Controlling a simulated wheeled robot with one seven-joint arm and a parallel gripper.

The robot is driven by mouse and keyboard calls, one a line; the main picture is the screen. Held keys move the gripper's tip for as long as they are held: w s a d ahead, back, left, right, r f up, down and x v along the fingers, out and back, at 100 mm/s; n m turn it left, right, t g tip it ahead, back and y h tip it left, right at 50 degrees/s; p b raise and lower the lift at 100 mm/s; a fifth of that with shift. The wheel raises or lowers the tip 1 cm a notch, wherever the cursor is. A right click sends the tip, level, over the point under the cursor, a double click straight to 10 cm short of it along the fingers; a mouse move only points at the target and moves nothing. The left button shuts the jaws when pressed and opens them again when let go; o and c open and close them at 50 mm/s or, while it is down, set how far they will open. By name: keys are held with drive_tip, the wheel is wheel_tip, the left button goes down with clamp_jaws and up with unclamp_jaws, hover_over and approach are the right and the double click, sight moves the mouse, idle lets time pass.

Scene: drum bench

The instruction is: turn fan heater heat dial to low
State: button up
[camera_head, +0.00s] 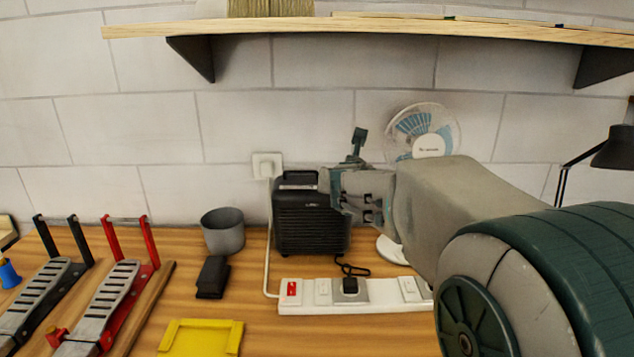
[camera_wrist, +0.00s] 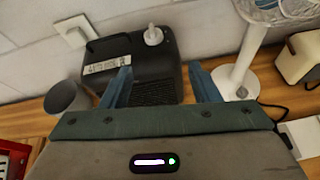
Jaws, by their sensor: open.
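The fan heater (camera_head: 303,227) is a small black box with a front grille. It stands on the wooden bench against the tiled wall. In the wrist view, the heater (camera_wrist: 151,72) shows its top, with a white dial (camera_wrist: 153,35) near the back right and a pale label (camera_wrist: 106,64) at the left. The dial's setting is too small to read. My gripper (camera_head: 340,195) is at the heater's right side in the head view and partly covers it. In the wrist view, my gripper (camera_wrist: 160,80) has its fingers wide apart with nothing between them, short of the dial.
A white fan (camera_head: 423,132) stands just right of the heater. A power strip (camera_head: 350,295) lies in front. A grey cup (camera_head: 223,231) and a black block (camera_head: 212,277) are left of the heater. A wooden shelf (camera_head: 370,28) hangs above.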

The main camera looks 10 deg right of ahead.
drive_tip(key=shift+n+y, duration=0.3)
drive_tip(key=shift+n, duration=0.6)
drive_tip(key=x, duration=1.4)
drive_tip(key=shift+w+a+r+b, duration=0.1)
drive_tip(key=shift+w+a+b, duration=0.1)
drive_tip(key=shift+w+b, duration=0.2)
drive_tip(key=c, duration=1)
